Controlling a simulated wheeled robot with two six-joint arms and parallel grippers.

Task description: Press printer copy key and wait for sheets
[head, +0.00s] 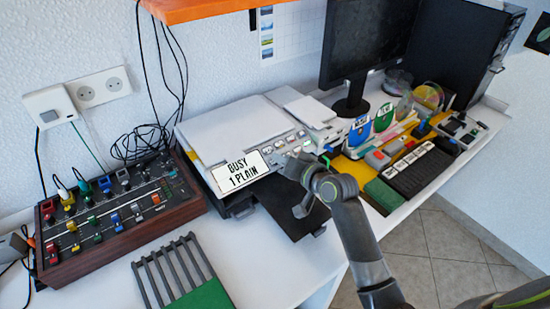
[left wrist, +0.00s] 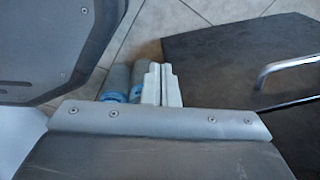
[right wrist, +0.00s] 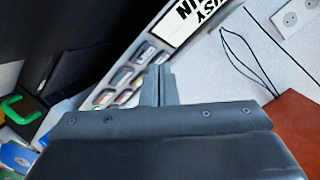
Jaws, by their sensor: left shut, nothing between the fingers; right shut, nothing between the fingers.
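The printer (head: 232,128) is a white machine on the desk with a flat pale lid. Its white display (head: 240,171) reads "BUSY 1 PLAIN"; it also shows in the right wrist view (right wrist: 184,20). A row of keys (head: 285,144) runs right of the display; in the right wrist view the keys (right wrist: 128,76) lie beside the fingers. A dark tray (head: 292,218) sticks out in front, bare where seen. My right gripper (head: 298,163) is shut and empty, close to the panel; I cannot tell whether it touches a key. My left gripper (left wrist: 160,72) is shut and empty above the floor.
A wooden-sided mixer panel (head: 115,218) stands left of the printer, and a grey rack (head: 172,270) in front. A monitor (head: 368,38), discs (head: 428,96) and a key block (head: 420,168) stand to the right. An orange shelf (head: 195,9) hangs above.

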